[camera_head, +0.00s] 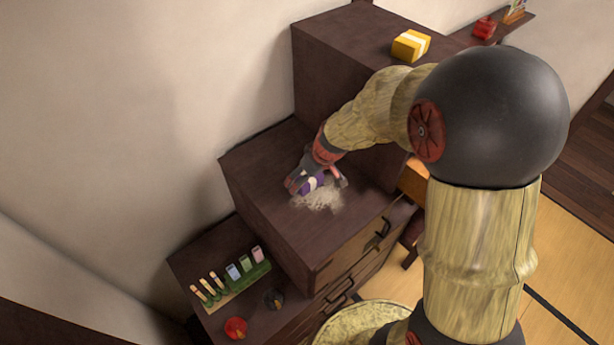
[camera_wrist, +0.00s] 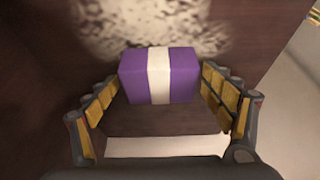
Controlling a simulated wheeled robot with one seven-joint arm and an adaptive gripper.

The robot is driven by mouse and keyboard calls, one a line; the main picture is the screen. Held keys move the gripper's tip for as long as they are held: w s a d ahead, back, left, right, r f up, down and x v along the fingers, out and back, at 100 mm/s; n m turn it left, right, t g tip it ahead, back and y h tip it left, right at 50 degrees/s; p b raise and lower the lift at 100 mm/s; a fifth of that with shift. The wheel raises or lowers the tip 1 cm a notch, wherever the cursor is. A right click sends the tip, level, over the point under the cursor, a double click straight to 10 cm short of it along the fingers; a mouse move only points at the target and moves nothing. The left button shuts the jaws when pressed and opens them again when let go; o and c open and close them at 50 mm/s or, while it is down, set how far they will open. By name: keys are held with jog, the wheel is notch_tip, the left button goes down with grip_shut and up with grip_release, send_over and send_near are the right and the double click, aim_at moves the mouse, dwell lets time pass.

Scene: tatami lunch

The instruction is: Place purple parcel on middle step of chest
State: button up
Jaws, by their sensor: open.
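The purple parcel (camera_wrist: 183,75) with a white band sits on the middle step (camera_head: 264,178) of the dark wooden stepped chest. It also shows in the head view (camera_head: 312,182), partly covered by my gripper. My gripper (camera_head: 318,181) is at the parcel on that step. In the wrist view its two fingers (camera_wrist: 165,105) stand apart, one on each side of the parcel, with the parcel between and towards their tips. I cannot tell whether the fingers touch it. A pale fuzzy patch (camera_head: 318,199) lies on the step beside the parcel.
The top step holds a yellow parcel (camera_head: 411,45) with a white band. A red object (camera_head: 484,27) stands on a ledge behind. The lowest step holds a green rack (camera_head: 236,284) of small items, a red object (camera_head: 236,327) and a dark one (camera_head: 273,298).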

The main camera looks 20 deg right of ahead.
jog(key=shift+r, duration=0.2)
jog(key=v, duration=1.2)
jog(key=s+r+m, duration=0.2)
jog(key=s+r, duration=0.3)
jog(key=s, duration=0.5)
jog(key=s+r+m+t+h, duration=0.1)
jog(key=s+r, duration=0.3)
jog(key=s, duration=0.6)
jog(key=shift+s+a+r+m+t+h, duration=0.3)
jog(key=shift+s+r+m, duration=0.05)
jog(key=shift+m, duration=0.45)
